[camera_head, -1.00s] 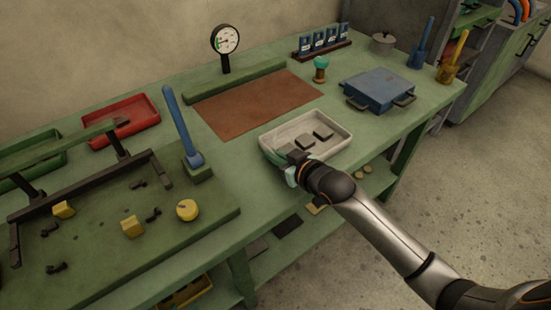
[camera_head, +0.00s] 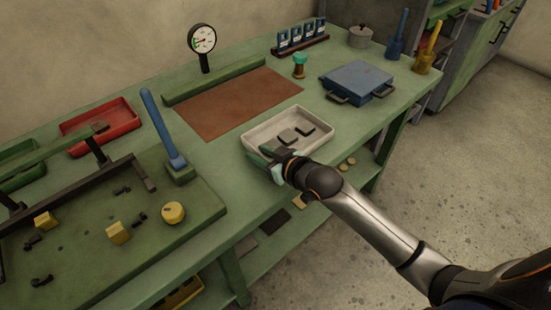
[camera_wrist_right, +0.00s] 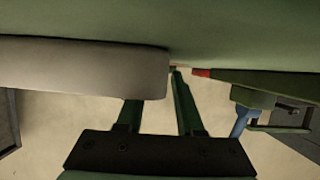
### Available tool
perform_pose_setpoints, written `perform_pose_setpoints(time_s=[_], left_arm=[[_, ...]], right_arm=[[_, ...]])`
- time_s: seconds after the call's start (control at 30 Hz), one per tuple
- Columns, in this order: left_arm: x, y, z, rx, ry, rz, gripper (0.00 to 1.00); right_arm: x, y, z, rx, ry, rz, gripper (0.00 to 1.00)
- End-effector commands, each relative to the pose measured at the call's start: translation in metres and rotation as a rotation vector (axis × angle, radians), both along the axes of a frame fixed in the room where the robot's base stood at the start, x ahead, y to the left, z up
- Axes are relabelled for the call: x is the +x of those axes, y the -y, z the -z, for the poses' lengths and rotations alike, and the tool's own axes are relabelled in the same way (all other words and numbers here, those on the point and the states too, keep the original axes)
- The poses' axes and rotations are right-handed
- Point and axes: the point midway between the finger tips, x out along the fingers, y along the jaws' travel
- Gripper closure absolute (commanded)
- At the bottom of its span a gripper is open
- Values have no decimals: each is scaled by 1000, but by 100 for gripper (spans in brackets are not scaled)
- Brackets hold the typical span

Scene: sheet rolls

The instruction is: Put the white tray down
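The white tray (camera_head: 300,120) is at the front edge of the green workbench, with dark blocks (camera_head: 288,137) inside it. It looks level and on or just above the bench top; the head view does not show a clear gap. My right gripper (camera_head: 274,160) is at the tray's front left corner with its fingers at the wall. In the right wrist view the tray's pale wall (camera_wrist_right: 80,68) lies close against green surface, and it hides the tip of one finger; the other finger is beside its end. My left gripper is out of view.
A brown mat (camera_head: 238,103) lies behind the tray. A blue box (camera_head: 357,80) stands to the right, and a blue-handled lever (camera_head: 163,128) on the left. A red tray (camera_head: 75,137) is at far left. Bare bench top (camera_head: 222,165) shows left of the white tray.

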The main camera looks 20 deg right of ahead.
Motion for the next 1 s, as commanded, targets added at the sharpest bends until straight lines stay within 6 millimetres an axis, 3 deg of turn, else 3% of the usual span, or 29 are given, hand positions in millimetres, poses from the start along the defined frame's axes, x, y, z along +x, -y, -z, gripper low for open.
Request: perform_pose_setpoints(time_s=[0.3,0.5,0.7,1.0], left_arm=[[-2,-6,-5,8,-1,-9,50],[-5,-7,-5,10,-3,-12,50],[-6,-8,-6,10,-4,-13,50],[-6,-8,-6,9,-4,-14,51]], right_arm=[[-57,21,-25,-3,-2,-1,64],[-83,30,-37,0,-1,0,64],[-94,34,-42,0,0,0,64],[-95,34,-43,0,1,0,64]])
